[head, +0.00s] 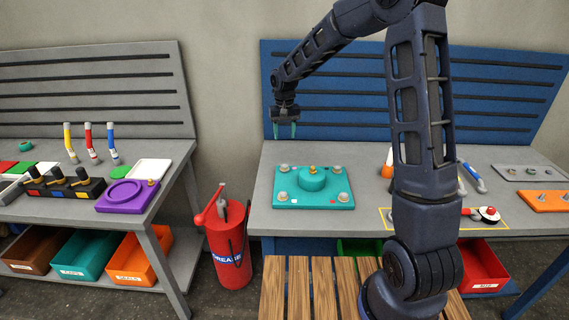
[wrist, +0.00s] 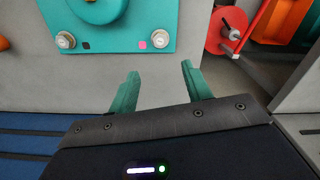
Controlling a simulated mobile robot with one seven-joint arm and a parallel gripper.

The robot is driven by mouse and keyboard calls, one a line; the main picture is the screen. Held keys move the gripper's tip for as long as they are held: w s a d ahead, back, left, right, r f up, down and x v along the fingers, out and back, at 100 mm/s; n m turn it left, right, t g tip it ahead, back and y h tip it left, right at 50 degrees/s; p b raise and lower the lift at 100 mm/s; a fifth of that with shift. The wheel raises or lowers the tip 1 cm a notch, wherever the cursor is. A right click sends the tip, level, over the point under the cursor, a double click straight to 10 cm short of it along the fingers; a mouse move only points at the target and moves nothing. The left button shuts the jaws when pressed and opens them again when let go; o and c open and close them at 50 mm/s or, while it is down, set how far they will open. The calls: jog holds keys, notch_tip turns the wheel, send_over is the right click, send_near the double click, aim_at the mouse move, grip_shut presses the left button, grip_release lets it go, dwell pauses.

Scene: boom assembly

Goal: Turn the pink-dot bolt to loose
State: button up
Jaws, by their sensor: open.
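A teal plate (head: 313,202) lies on the right workbench, with a round teal hub in its middle and silver bolts at its corners. In the wrist view the plate's near edge (wrist: 112,42) shows two bolts. The pink-dot bolt (wrist: 158,39) is the right one, with a pink dot just left of it. In the head view it appears to be the back left bolt (head: 283,168). My gripper (head: 285,130) hangs above and behind the plate, pointing down. Its teal fingers (wrist: 160,75) are apart and empty, touching nothing.
A red grease can (head: 228,245) stands in the gap between the benches. The blue slotted board (head: 350,95) rises behind the plate. Tools and an orange block (head: 545,200) lie to the right.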

aim_at(284, 165)
notch_tip(284, 165, down, 14)
jog(key=shift+f, duration=0.1)
dwell(0.6)
jog(key=c, duration=1)
jog(key=shift+n, duration=1.6)
jog(key=o, duration=1)
notch_tip(284, 165, up, 11)
